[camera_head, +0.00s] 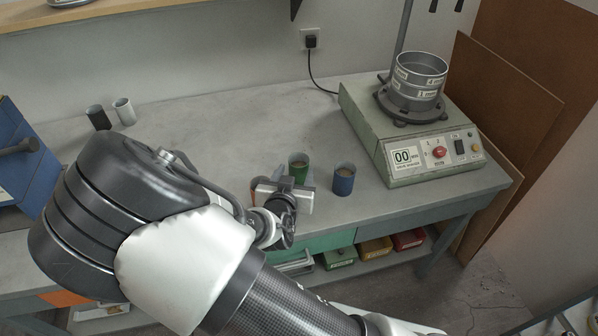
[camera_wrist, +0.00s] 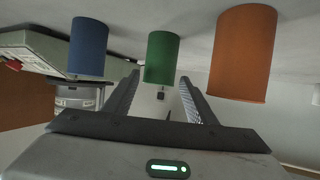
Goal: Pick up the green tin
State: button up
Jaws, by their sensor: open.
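The green tin (camera_head: 299,167) stands on the concrete bench near its front edge. In the wrist view, which looks upside down, the green tin (camera_wrist: 161,58) lines up with the gap between my fingertips. My gripper (camera_head: 294,179) is open and close in front of the tin; it also shows in the wrist view (camera_wrist: 160,77). I see clear space on both sides of the tin there. I cannot tell whether the fingertips reach past its near face. My gripper hides the tin's lower part in the head view.
A blue tin (camera_head: 344,180) stands close right of the green one. An orange tin (camera_wrist: 243,55) shows on the other side in the wrist view. A black tin (camera_head: 98,117) and a grey tin (camera_head: 124,111) stand farther left. A sieve shaker (camera_head: 408,140) occupies the bench's right.

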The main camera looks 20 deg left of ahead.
aim_at(297, 169)
jog(key=x, duration=0.3)
jog(key=shift+w, duration=0.1)
jog(key=c, duration=1)
